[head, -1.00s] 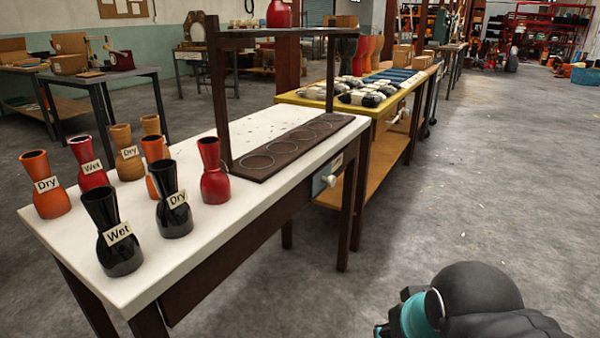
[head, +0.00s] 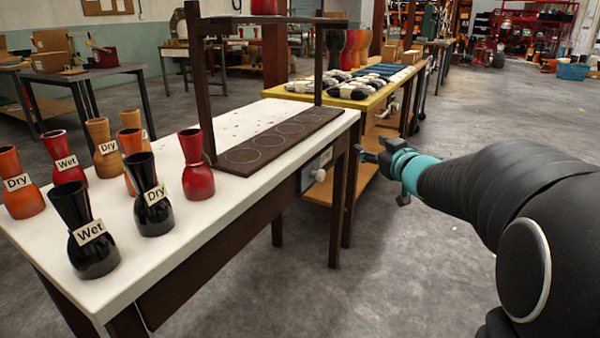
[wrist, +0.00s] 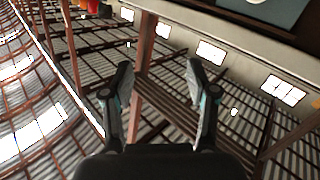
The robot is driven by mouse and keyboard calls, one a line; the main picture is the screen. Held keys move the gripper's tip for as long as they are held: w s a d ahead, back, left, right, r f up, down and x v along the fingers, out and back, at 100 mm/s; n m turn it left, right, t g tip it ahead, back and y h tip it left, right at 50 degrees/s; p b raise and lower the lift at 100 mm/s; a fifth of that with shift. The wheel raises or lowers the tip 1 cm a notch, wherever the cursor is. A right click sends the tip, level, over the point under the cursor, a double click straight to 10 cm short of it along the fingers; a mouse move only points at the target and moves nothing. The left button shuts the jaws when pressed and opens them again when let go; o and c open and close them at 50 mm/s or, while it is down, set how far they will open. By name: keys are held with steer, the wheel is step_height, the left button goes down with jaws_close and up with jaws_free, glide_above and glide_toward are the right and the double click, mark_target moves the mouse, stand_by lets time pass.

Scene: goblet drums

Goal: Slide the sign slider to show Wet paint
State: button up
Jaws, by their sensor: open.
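A small sign plate (head: 308,174) with a pale label (head: 326,157) and a white round knob (head: 319,175) is on the front side of the white-topped table, near its right end. It may be the sign slider; its lettering is too small to read. My gripper (head: 366,152) is just right of the knob in the head view, apart from it in the picture. My gripper's two fingers (wrist: 158,78) are spread and empty in the wrist view. The sign is not clearly seen in the wrist view.
The white table (head: 110,255) carries several goblet drums, some labelled Wet or Dry, such as a black one (head: 92,250). A dark rack (head: 240,160) with ring marks stands at its far end. A yellow table (head: 345,100) is behind. Floor to the right is open.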

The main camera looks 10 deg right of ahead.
step_height(320, 180, down, 6)
steer(key=w+n+g+y, duration=0.1)
steer(key=n+g+y, duration=0.1)
steer(key=n+y, duration=0.35)
steer(key=g+y+b, duration=0.1)
steer(key=g+y, duration=0.3)
steer(key=y, duration=0.2)
glide_toward(323, 175)
steer(key=b+x, duration=0.1)
steer(key=x, duration=0.9)
steer(key=shift+w+a, duration=0.25)
jaws_close()
